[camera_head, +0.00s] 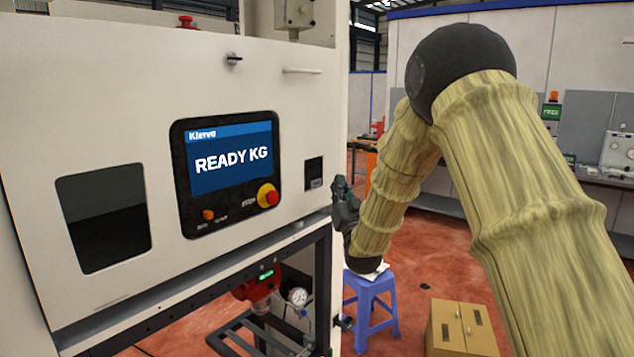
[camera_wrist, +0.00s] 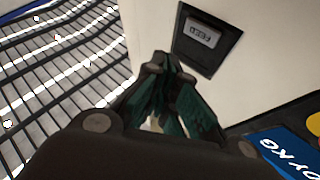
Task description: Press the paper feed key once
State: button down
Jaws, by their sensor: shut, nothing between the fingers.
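The paper feed key (camera_wrist: 200,33) is a small grey key marked FEED, set in a dark recessed square panel on the white machine front. The panel with the key also shows in the head view (camera_head: 314,180), right of the screen. My gripper (camera_wrist: 172,62) is shut and empty, its fingertips beside the panel's left edge in the wrist view. In the head view my gripper (camera_head: 340,188) is just right of the key panel, off the machine's right edge in the picture. I cannot tell the gap between fingertips and panel.
The machine's screen (camera_head: 231,158) reads READY KG. A red stop button on a yellow base (camera_head: 268,195) and an orange switch (camera_head: 208,215) sit below it. A dark window (camera_head: 103,217) is at left. A blue stool (camera_head: 371,305) and a cardboard box (camera_head: 460,330) stand on the floor.

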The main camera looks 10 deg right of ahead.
jog(key=shift+w+a+b, duration=0.25)
jog(key=shift+w+a, duration=0.35)
jog(key=shift+w, duration=0.15)
jog(key=shift+w+a+b, duration=0.25)
jog(key=shift+w+a, duration=0.3)
jog(key=shift+w, duration=0.2)
jog(key=shift+w+a+b, duration=0.55)
jog(key=shift+w+b, duration=0.1)
jog(key=shift+b, duration=0.1)
dwell(1.6)
jog(key=shift+s+d, duration=0.15)
jog(key=shift+s+d+b, duration=0.4)
jog(key=shift+s+b, duration=0.05)
jog(key=shift+s, duration=0.1)
jog(key=s+d+b, duration=0.1)
jog(key=s, duration=0.1)
jog(key=s+d, duration=0.2)
jog(key=shift+b, duration=0.4)
dwell(0.3)
